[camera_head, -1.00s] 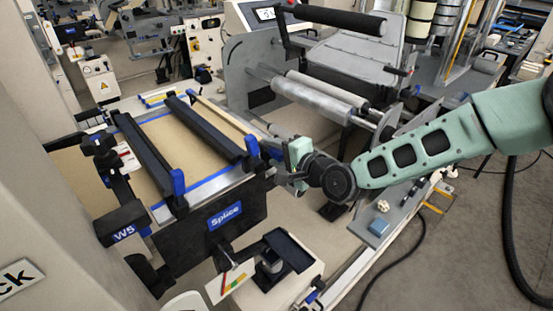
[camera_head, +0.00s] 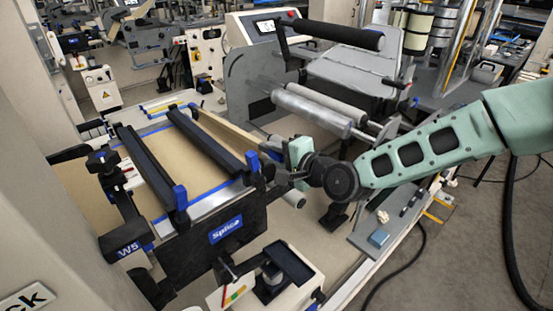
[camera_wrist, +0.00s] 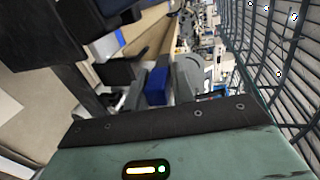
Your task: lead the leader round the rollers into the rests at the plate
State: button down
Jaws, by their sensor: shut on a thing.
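My gripper (camera_head: 280,168) is at the right edge of the splice plate, beside the blue-tipped end of the right black bar. It is shut on the kraft leader (camera_head: 228,134), a tan band running from behind that bar towards my jaws. The fingertips and gripped edge are mostly hidden. The plate's silver edge (camera_head: 213,203) shows at the front, with brown paper (camera_head: 158,155) between two black bars. Silver rollers (camera_head: 312,112) stand behind and right of my gripper. A lower roller end (camera_head: 294,199) shows beneath it. I cannot make out the rests. The wrist view shows a tan band (camera_wrist: 150,40).
The black splice front (camera_head: 226,229) and a small cream stand with a black top (camera_head: 290,265) are below my gripper. Wire mesh (camera_wrist: 285,60) is close at right in the wrist view.

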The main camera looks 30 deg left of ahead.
jog(key=shift+d+r, duration=0.1)
jog(key=shift+r, duration=0.3)
jog(key=shift+f+b, duration=0.2)
jog(key=shift+b, duration=0.15)
jog(key=shift+s+r+y+b, duration=0.15)
jog(key=shift+y+b, duration=0.35)
jog(key=shift+b, duration=0.8)
jog(key=shift+r, duration=0.1)
jog(key=shift+w+d+r, duration=0.3)
jog(key=shift+w+r, duration=0.15)
jog(key=shift+w, duration=0.35)
jog(key=shift+w+d+r, duration=0.3)
jog(key=shift+w+r, duration=0.1)
jog(key=shift+w, duration=0.35)
jog(key=shift+w+d+r, duration=0.3)
jog(key=shift+w+r, duration=0.15)
jog(key=shift+w, duration=0.35)
jog(key=shift+s+d+f+m+t+y+b, duration=0.1)
jog(key=shift+f+m+t+y+b, duration=0.3)
jog(key=shift+b, duration=1.1)
jog(key=shift+f+m+t+y+b, duration=0.1)
jog(key=shift+f+t+b, duration=0.6)
jog(key=shift+b, duration=0.75)
